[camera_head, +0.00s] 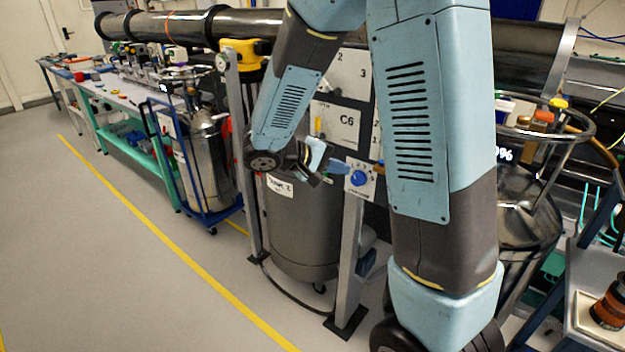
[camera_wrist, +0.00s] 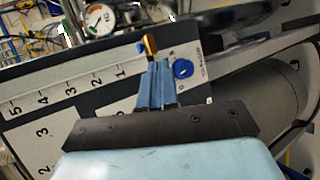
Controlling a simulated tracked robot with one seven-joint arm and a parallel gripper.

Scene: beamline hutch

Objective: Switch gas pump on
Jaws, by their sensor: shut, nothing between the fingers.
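A white control panel with a round blue knob (camera_head: 358,178) stands on a grey post in the middle of the head view. Markings run around the knob, too small to read. The knob also shows in the wrist view (camera_wrist: 183,69), just right of my fingertips. My gripper (camera_head: 341,167) is shut and empty, its blue fingers pointing toward the panel from the left. In the wrist view the fingers (camera_wrist: 157,66) lie together. A small gold lever (camera_wrist: 149,46) shows just beyond their tips. I cannot tell whether the fingers touch anything. Which part is the gas pump is unclear.
A grey cylinder (camera_head: 303,230) stands behind the post. A steel tank on a blue trolley (camera_head: 205,165) is to the left. A pressure gauge (camera_wrist: 99,19) shows in the wrist view. The floor left of the yellow line (camera_head: 185,262) is clear.

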